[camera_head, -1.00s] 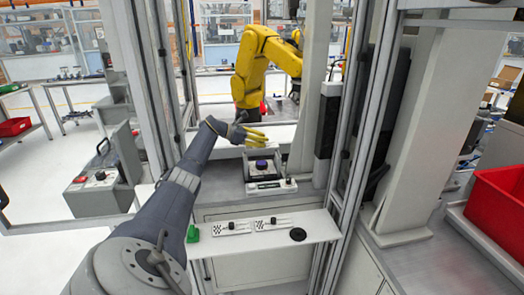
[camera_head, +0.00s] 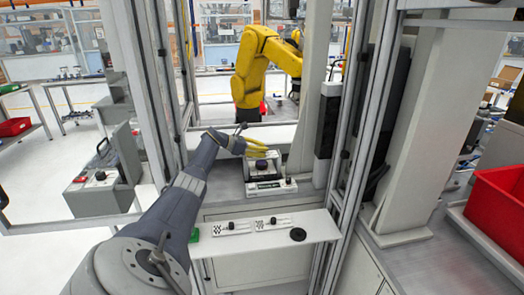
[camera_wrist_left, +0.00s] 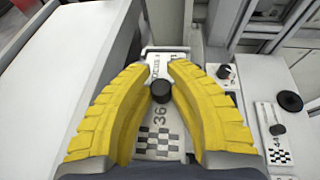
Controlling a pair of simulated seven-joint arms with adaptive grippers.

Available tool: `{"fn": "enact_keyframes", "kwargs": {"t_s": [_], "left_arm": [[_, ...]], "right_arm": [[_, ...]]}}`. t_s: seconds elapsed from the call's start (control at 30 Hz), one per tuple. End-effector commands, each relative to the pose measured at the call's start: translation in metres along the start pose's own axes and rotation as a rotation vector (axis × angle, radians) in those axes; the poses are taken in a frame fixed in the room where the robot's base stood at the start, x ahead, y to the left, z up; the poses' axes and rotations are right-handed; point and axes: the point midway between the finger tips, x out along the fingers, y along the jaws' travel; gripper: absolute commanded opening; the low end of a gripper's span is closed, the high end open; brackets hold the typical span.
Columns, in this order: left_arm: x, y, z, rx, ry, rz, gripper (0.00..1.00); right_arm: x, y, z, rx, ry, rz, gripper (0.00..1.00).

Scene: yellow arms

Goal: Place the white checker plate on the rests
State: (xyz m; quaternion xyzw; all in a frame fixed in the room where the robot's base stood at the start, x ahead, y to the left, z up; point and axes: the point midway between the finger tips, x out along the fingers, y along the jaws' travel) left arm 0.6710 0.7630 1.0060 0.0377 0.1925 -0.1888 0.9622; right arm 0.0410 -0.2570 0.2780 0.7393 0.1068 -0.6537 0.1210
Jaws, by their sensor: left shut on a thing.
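My left gripper (camera_head: 264,153) is over the dark-framed fixture (camera_head: 249,177) behind the shelf. In the left wrist view its yellow fingers (camera_wrist_left: 161,84) are shut on the black knob (camera_wrist_left: 161,92) of a white checker plate (camera_wrist_left: 158,145). This plate carries the number 36 and a black-and-white checker patch. The fingers cover its sides, and I cannot tell whether it touches the rests under it. Two similar white checker plates with black knobs, a left one (camera_head: 232,228) and a right one (camera_head: 273,224), lie on the front shelf. My right gripper is not in view.
A green piece (camera_head: 194,235) and a black disc (camera_head: 298,234) lie on the white shelf (camera_head: 264,242). Metal posts (camera_head: 355,130) flank the cell. A yellow robot arm (camera_head: 262,55) stands behind.

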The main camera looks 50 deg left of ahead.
Motion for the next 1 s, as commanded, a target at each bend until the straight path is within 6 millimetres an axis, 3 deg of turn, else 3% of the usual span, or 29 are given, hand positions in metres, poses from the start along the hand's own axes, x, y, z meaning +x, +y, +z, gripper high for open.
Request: {"fn": "enact_keyframes", "kwargs": {"t_s": [0.03,0.2,0.5,1.0], "left_arm": [[0.0,0.0,0.0,0.0,0.001,0.0,0.21],[0.0,0.0,0.0,0.0,0.001,0.0,0.4],[-0.001,0.0,0.003,0.001,-0.001,0.001,0.4],[-0.038,0.0,0.002,0.001,0.002,0.001,0.4]], "right_arm": [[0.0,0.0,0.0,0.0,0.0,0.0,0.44],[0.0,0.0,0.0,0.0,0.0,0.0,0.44],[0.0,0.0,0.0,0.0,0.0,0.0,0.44],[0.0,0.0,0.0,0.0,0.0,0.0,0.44]]}}
